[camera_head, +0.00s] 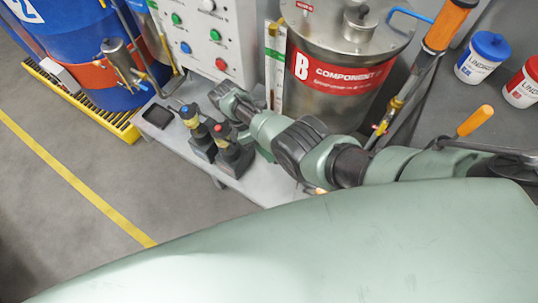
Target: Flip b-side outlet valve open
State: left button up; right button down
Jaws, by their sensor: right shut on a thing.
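My right arm comes in from the right and reaches left across the grey bench. My right gripper (234,104) is at its far end, in front of the control box. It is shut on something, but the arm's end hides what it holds. Just left of and below it stand two dark fittings on the bench, one with a red top (219,128) and one with a blue top (186,112). I cannot tell for sure which part is the b-side outlet valve or how its handle is turned. My left gripper is out of view.
A steel "B component" drum (330,74) stands behind my arm. The control box (212,40) stands to its left. A blue drum (80,45) sits on a yellow pallet (75,100). Two small tubs (482,57) are at the right. The floor at lower left is free.

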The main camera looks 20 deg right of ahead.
dwell(0.4)
jog(key=c, duration=1.4)
grip_release()
jog(key=shift+c, duration=0.2)
